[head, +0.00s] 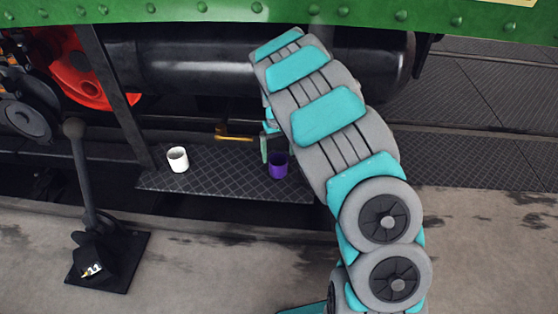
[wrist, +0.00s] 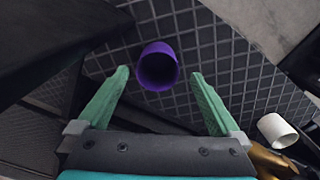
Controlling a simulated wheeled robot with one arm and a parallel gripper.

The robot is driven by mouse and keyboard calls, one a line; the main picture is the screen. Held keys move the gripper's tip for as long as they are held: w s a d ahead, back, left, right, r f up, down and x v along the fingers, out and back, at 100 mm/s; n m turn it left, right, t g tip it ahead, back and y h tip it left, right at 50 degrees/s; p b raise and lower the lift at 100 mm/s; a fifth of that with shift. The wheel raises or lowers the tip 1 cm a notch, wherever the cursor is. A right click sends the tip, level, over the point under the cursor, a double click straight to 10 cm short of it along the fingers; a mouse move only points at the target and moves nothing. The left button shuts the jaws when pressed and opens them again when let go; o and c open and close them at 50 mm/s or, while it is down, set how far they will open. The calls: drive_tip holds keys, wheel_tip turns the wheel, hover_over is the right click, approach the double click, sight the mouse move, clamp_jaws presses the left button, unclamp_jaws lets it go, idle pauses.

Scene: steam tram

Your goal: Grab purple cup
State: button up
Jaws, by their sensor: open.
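The purple cup (head: 278,166) stands on a dark checker-plate step (head: 225,178) under the tram, near the step's right end. In the wrist view the purple cup (wrist: 158,66) shows its open mouth, just beyond and between the fingertips. My gripper (wrist: 160,75) is open, its two green fingers apart with nothing held between them. In the head view my gripper (head: 272,147) hangs close beside the cup, partly hidden by my own arm.
A white cup (head: 177,159) stands on the same step to the left; it also shows in the wrist view (wrist: 277,130). A brass pipe (head: 232,136) runs behind the step. A black tank (head: 200,62) hangs above. A lever (head: 85,180) stands at left.

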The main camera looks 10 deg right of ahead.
sight(278, 162)
drive_tip(key=shift+w+d+f, duration=0.1)
drive_tip(key=shift+w+f, duration=0.2)
drive_tip(key=shift+f, duration=0.1)
drive_tip(key=shift+w+f, duration=0.1)
drive_tip(key=shift+f, duration=3.45)
drive_tip(key=c, duration=1.4)
drive_tip(key=shift+o, duration=0.2)
drive_tip(key=shift+r, duration=0.1)
